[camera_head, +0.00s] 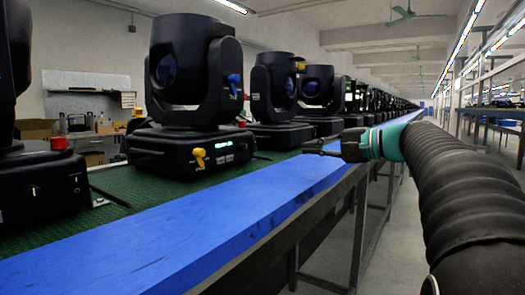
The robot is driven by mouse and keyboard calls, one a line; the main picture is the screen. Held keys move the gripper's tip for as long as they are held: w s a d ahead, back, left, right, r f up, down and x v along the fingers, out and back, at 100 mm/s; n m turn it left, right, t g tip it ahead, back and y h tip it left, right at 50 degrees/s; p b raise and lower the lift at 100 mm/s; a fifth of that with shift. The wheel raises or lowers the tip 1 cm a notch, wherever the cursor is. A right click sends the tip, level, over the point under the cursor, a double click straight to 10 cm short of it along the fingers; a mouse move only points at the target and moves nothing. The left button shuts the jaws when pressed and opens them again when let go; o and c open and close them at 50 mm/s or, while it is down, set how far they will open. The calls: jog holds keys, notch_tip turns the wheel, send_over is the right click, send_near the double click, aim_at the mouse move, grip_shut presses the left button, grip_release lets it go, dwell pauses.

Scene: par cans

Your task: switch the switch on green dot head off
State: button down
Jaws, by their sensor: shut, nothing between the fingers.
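A black moving-head light (188,72) stands on the line at centre left, with a small lit green display (223,145) on its base. A yellow lever-like part (199,157) sits beside the display, and a blue one (234,82) is on the head's side. I cannot make out a separate green dot. A second light's base (40,185), partly cut off at the left edge, carries a small rocker-like switch (75,183) whose position is too small to read. My gripper (308,147) is shut and empty, pointing left above the blue edge, right of the centre light and apart from it.
A blue rail (170,240) runs along the front of the green bench surface (120,190). More black lights (272,90) recede in a row behind. A red cap (58,143) tops the left base. Cables lie beside the bases. The aisle at right (400,250) is clear floor.

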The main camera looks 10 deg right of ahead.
aim_at(256, 151)
jog(key=shift+w+d, duration=0.1)
jog(key=p+x, duration=0.1)
jog(key=x, duration=1.2)
jog(key=shift+w+a+f, duration=0.1)
jog(key=shift+w+a, duration=0.15)
